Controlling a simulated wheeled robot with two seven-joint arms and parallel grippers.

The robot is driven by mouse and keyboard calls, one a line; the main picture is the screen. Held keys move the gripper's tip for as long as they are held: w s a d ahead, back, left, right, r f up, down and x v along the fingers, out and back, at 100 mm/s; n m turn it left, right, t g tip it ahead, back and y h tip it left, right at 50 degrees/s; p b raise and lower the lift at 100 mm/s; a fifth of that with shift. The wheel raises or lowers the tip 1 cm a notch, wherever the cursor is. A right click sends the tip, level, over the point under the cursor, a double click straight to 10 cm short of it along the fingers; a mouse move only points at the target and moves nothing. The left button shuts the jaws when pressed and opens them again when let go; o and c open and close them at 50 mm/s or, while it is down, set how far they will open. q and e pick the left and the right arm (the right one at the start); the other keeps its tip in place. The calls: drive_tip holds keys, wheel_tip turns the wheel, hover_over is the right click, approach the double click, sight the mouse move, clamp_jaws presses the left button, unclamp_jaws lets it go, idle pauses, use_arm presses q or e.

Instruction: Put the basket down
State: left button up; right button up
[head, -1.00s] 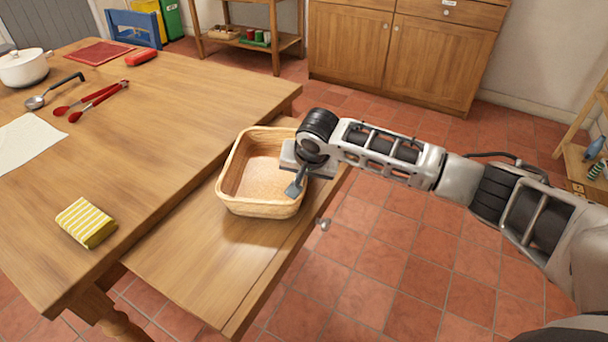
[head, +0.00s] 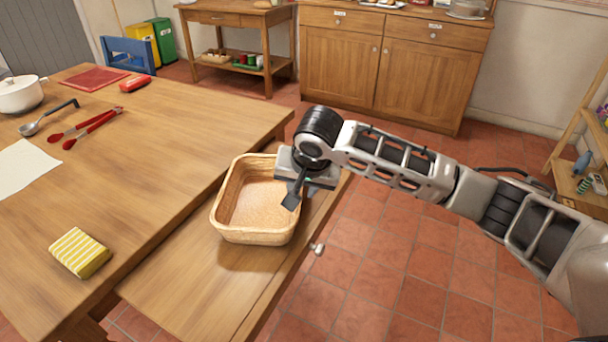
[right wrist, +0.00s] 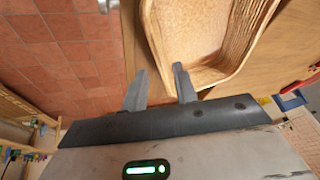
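The tan wicker basket (head: 228,222) stands upright and empty on the lower wooden board (head: 180,297) beside the table. Its near wall also shows in the right wrist view (right wrist: 240,35). My right gripper (head: 296,192) is at the basket's right side, over the rim. In the right wrist view its two fingers (right wrist: 160,80) are apart, with the basket's wall between or just beyond them; any contact is hard to tell. My left gripper is not in view.
The wooden table (head: 150,170) holds a yellow striped sponge (head: 80,252), red tongs (head: 85,128), a ladle (head: 45,118) and a white pot (head: 20,95). The board is clear in front of the basket.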

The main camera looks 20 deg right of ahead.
drive_tip(key=v, duration=0.4)
drive_tip(key=shift+f, duration=0.1)
idle(0.3)
drive_tip(key=s+a+f+n+y, duration=0.2)
drive_tip(key=s+a+f+n, duration=0.15)
drive_tip(key=s, duration=0.25)
drive_tip(key=s+a+f+n+y, duration=0.1)
drive_tip(key=s+a+f+n, duration=0.2)
drive_tip(key=s+a+f, duration=0.25)
drive_tip(key=s+d+f+n+g+h, duration=0.15)
drive_tip(key=s+d, duration=0.25)
drive_tip(key=s, duration=0.4)
drive_tip(key=s+d+f+h, duration=0.1)
drive_tip(key=s+d+f, duration=0.1)
drive_tip(key=s+d, duration=0.35)
drive_tip(key=w+a+f+t+y+p, duration=0.1)
drive_tip(key=w+a+f+t+y, duration=0.1)
drive_tip(key=a+t, duration=0.5)
drive_tip(key=shift+w+a+n+y+p, duration=0.35)
drive_tip(key=shift+w+a+y, duration=0.35)
drive_tip(key=shift+w, duration=0.7)
